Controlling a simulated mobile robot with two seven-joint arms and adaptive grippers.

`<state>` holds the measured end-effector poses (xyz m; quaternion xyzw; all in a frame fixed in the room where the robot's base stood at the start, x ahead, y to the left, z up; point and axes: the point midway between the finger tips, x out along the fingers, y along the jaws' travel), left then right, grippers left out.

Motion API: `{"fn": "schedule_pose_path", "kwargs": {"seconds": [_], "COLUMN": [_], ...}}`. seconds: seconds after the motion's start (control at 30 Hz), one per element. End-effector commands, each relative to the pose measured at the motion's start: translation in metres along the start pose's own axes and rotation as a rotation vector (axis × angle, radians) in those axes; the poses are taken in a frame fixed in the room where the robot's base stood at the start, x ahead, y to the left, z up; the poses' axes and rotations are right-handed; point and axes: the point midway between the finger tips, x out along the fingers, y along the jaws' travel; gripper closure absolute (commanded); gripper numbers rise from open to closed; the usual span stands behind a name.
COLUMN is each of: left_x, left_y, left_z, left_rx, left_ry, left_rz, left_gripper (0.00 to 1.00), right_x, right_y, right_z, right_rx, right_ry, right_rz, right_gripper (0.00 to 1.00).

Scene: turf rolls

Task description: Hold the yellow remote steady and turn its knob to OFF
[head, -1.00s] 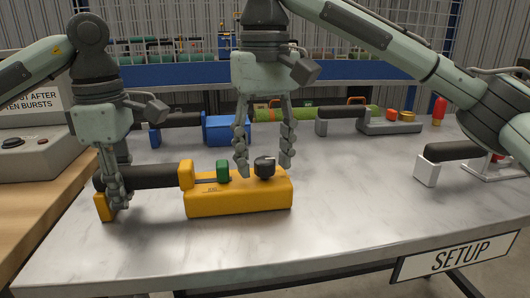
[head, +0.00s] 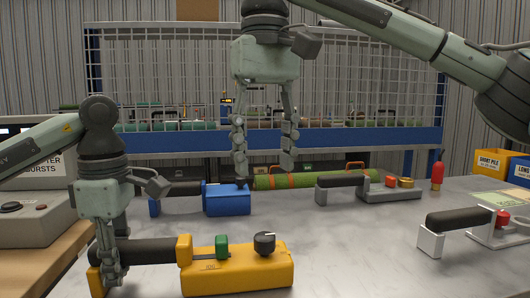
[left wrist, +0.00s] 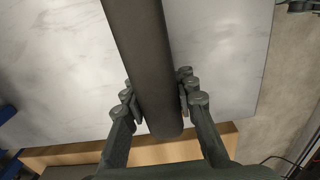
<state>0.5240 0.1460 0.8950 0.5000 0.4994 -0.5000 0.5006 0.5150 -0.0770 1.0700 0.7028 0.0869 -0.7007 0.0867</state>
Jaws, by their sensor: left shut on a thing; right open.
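The yellow remote (head: 240,272) lies on the table in the head view, its black handle reaching left. On top it has a green button (head: 221,246) and a black knob (head: 264,243). The knob's setting is too small to read. My left gripper (head: 112,278) is shut on the remote's black handle near its left end. The left wrist view shows the handle (left wrist: 145,70) between the fingers (left wrist: 160,105). My right gripper (head: 264,172) is open and empty, in the air above and beyond the knob, apart from it.
A blue remote (head: 226,200) lies behind, with a green roll (head: 310,178) and a grey handled tool (head: 385,192) to its right. Another black-handled tool (head: 455,222) stands at right. A grey box (head: 25,222) is at left. The middle table is clear.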

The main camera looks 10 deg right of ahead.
Motion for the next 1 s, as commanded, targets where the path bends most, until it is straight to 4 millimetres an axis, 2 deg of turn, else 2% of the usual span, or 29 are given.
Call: {"fn": "schedule_pose_path", "kwargs": {"seconds": [0.23,0.27,0.5,0.83,1.0], "left_x": [0.003,0.003,0.001,-0.002,-0.022], "left_y": [-0.001,-0.001,0.000,0.000,0.001], "left_z": [0.000,0.000,0.000,0.000,0.000], "left_rx": [0.001,0.001,0.000,0.000,0.000], "left_ry": [0.003,0.003,0.001,0.001,0.001], "left_rz": [-0.005,-0.005,-0.003,0.000,0.003], "left_gripper": [1.00,0.78,0.49,0.49,0.49], "right_x": [0.001,0.001,0.001,0.000,0.000], "right_y": [0.000,0.000,0.000,0.000,0.000], "right_z": [0.000,0.000,0.000,0.000,0.000], "right_rx": [0.000,0.000,0.000,0.000,0.000], "right_ry": [0.000,0.000,0.000,0.001,0.001], "right_rz": [0.000,0.000,0.000,0.000,0.000], "right_gripper": [0.51,0.51,0.51,0.51,0.51]}}
